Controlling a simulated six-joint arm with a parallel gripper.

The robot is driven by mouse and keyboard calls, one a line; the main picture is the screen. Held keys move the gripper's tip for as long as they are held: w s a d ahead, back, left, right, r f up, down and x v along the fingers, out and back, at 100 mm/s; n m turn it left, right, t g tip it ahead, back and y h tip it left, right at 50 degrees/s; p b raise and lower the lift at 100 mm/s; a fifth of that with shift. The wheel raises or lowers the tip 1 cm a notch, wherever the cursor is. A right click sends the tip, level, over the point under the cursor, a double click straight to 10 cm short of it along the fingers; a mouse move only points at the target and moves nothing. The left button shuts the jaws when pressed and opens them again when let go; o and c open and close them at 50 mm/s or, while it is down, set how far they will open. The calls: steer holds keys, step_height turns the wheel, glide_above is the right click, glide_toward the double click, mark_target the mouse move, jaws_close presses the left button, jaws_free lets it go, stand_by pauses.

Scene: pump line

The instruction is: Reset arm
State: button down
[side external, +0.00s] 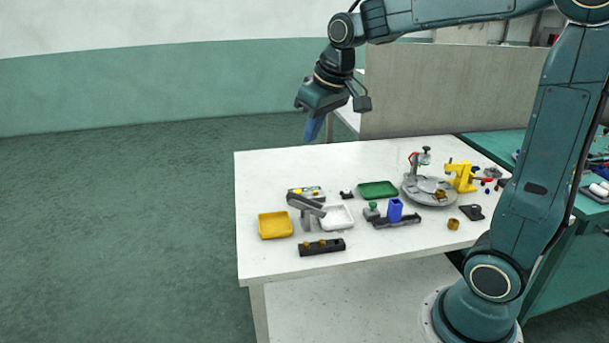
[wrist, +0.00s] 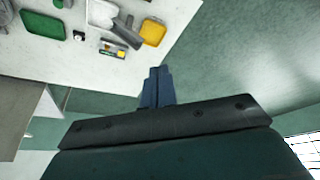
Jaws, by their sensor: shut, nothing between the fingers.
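My gripper (side external: 314,128) hangs from the raised arm, high above the far left edge of the white table (side external: 265,179). Its blue fingers point downward and are shut with nothing between them. In the wrist view the fingers of my gripper (wrist: 157,86) stand together at the middle, clear of every object.
On the table are a yellow tray (side external: 275,225), a white tray (side external: 337,217), a green tray (side external: 378,189), a grey chute-like part (side external: 306,205), a black block (side external: 322,247), a blue holder (side external: 395,211) and a yellow press (side external: 461,176). A grey partition (side external: 440,90) stands behind.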

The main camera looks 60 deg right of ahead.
steer(key=s+a+f, duration=0.1)
steer(key=s+a, duration=0.2)
steer(key=s, duration=0.6)
steer(key=s+a+f+n+t, duration=0.1)
steer(key=s+a, duration=0.3)
steer(key=s, duration=0.6)
steer(key=shift+s+f+y, duration=0.25)
steer(key=shift+s+y, duration=0.05)
